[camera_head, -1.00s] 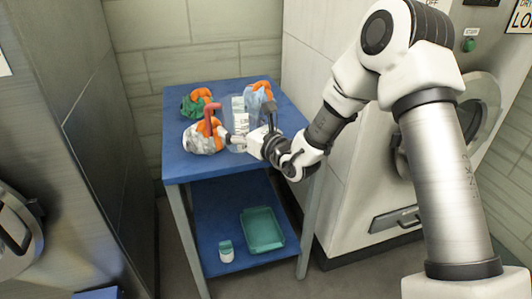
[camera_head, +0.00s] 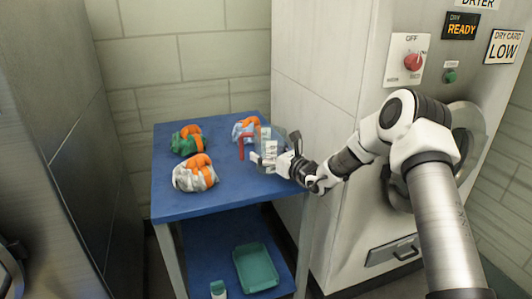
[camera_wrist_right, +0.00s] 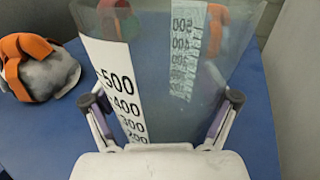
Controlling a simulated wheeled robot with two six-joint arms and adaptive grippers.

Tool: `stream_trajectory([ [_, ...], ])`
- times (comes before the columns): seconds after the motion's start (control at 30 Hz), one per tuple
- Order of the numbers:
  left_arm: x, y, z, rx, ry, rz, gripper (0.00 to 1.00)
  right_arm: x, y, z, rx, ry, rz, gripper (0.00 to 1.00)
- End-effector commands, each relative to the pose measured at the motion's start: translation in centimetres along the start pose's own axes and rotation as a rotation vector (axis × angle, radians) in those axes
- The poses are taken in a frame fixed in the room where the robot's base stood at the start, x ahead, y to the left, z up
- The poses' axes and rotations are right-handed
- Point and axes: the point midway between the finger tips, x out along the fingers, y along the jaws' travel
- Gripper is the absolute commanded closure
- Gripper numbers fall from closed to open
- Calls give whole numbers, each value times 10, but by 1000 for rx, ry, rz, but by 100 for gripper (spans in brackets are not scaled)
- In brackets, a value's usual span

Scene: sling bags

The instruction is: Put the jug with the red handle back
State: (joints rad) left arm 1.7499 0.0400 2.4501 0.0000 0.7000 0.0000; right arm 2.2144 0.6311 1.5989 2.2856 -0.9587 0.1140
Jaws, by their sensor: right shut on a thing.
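The clear jug (camera_head: 276,140) with a red handle (camera_head: 245,147) is at the right edge of the blue table top, with the handle on its left. My right gripper (camera_head: 268,162) is shut on the jug from the front right. In the right wrist view the jug (camera_wrist_right: 150,60) fills the space between the two fingers, and its white measuring scale faces me; its handle is hidden there. The jug looks upright. I cannot tell whether its base touches the table. My left gripper is not in view.
The lower shelf holds a teal tray (camera_head: 256,268) and a small bottle (camera_head: 218,289). A dryer stands at right.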

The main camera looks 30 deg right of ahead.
Motion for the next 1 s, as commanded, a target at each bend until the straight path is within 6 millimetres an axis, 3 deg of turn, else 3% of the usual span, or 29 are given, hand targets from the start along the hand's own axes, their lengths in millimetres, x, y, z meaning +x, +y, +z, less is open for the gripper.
stream_trajectory([
  [0.3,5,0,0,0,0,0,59,0,0,-3,-1,-3,0,64],
  [0.33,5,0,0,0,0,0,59,0,0,-3,-1,-3,0,11],
  [0.37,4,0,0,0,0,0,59,0,0,-2,0,-3,0,0],
  [0.8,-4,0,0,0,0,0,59,0,0,5,0,-3,0,0],
  [1.0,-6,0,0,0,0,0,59,-42,-2,4,9,-4,-5,0],
])
